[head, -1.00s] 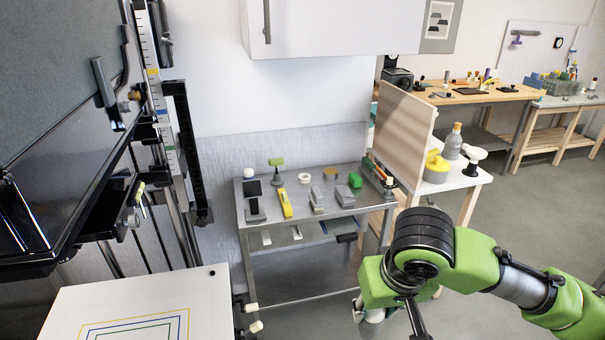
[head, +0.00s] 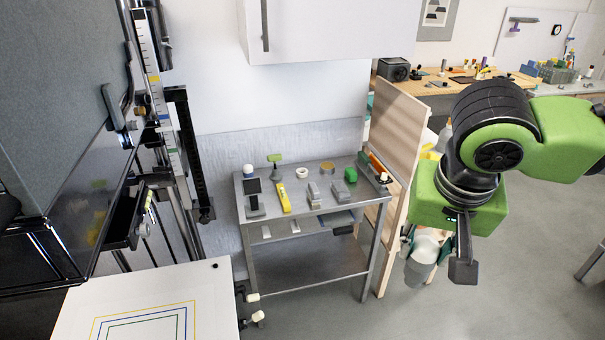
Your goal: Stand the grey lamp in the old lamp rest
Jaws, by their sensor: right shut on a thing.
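My right gripper (head: 437,254) is at the right of the head view, pointing down, in front of the wooden panel and over the floor. It is shut on a grey, rounded thing with a pale upper part, which looks like the grey lamp (head: 421,262). The lamp hangs below the green wrist, its upper end partly hidden by the gripper. It is clear of the metal bench. I cannot tell which item is the old lamp rest; none stands out clearly. My left gripper is not in view.
The enlarger column (head: 190,145) and a white baseboard (head: 190,283) are at left.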

